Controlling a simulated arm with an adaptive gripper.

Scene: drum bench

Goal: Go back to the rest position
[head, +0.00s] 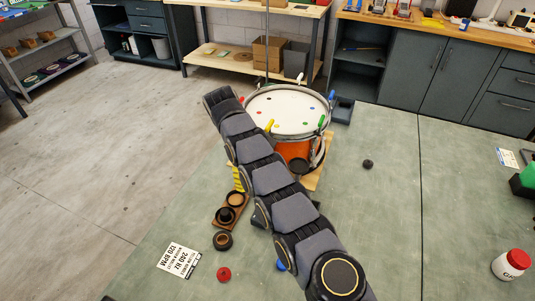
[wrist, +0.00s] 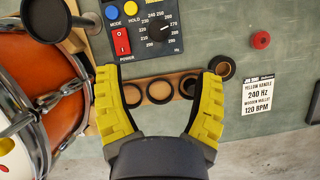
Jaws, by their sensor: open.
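My gripper (wrist: 160,80) is open and empty in the wrist view, with its yellow fingers wide apart above a wooden holder (wrist: 174,76) with round cups or rings. In the head view my arm hides most of the gripper; a yellow ribbed part, likely a finger, shows left of the arm. The drum (head: 289,110) has an orange shell, white head and coloured dots and handles around its rim. In the wrist view the drum (wrist: 56,76) lies left of my gripper, apart from the fingers.
A control box (wrist: 147,30) with a dial and red switch lies beyond the fingers. A printed card (head: 180,260), red knob (head: 223,274) and dark ring (head: 222,240) lie on the green bench. A white red-lidded jar (head: 510,264) stands right. The bench's right middle is mostly clear.

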